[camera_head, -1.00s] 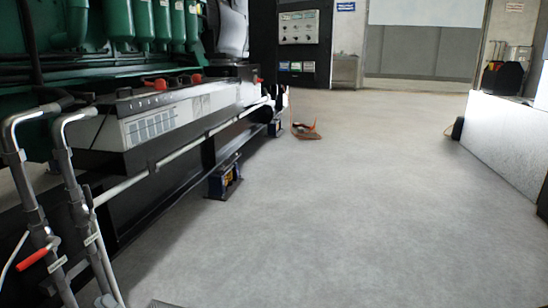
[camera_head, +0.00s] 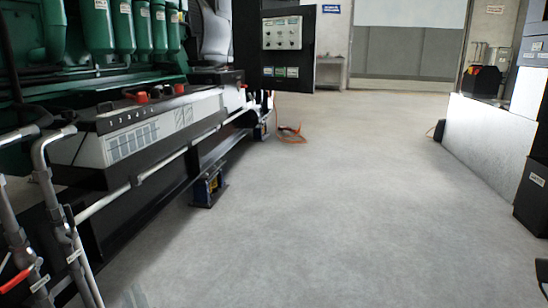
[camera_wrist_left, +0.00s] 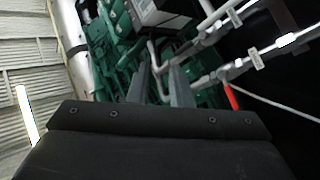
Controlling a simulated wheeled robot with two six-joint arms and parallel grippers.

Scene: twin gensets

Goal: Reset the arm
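My left gripper (camera_wrist_left: 161,70) shows in the left wrist view as two grey fingers standing apart, with a gap between them. Nothing is held in the gap. Beyond the fingers are green machine parts and grey pipes; I see no contact with them. In the head view I cannot make out the left gripper clearly. My right gripper does not show in either view.
The green genset (camera_head: 95,35) with its control box (camera_head: 135,128) fills the left. Grey pipes (camera_head: 60,215) with a red lever stand at lower left. A blue block (camera_head: 208,186) is by the frame. White casing (camera_head: 490,140) bounds the right; the floor (camera_head: 300,210) between is clear.

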